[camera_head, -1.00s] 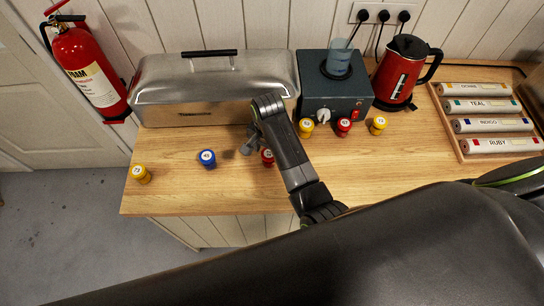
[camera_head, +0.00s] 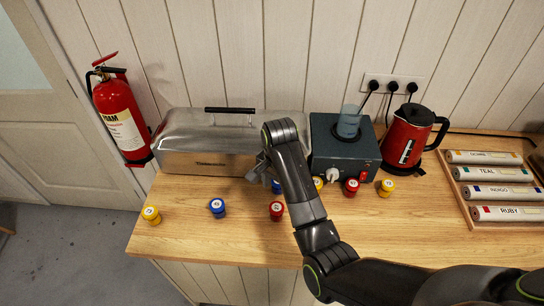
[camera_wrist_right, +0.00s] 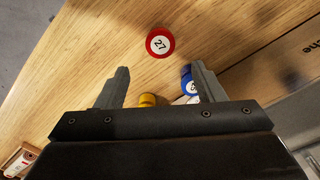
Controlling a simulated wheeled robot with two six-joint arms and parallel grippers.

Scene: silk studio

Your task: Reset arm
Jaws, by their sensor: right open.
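My right arm reaches up over the counter in the head view, and its gripper (camera_head: 262,168) is in front of the steel box, partly hidden by its own wrist. In the right wrist view the two fingers (camera_wrist_right: 160,85) are apart with nothing held between them. A red-capped jar marked 27 (camera_wrist_right: 160,43) stands beyond the fingertips; a blue jar (camera_wrist_right: 188,76) is beside the right finger, and a yellow jar (camera_wrist_right: 149,100) is partly hidden by the gripper body. My left gripper is not in view.
On the wooden counter (camera_head: 190,238) stand a steel lidded box (camera_head: 200,135), a grey device (camera_head: 345,150) with a beaker, a red kettle (camera_head: 403,140) and a tray (camera_head: 462,200) of labelled rolls. Several small jars line the front. A fire extinguisher (camera_head: 120,115) hangs left.

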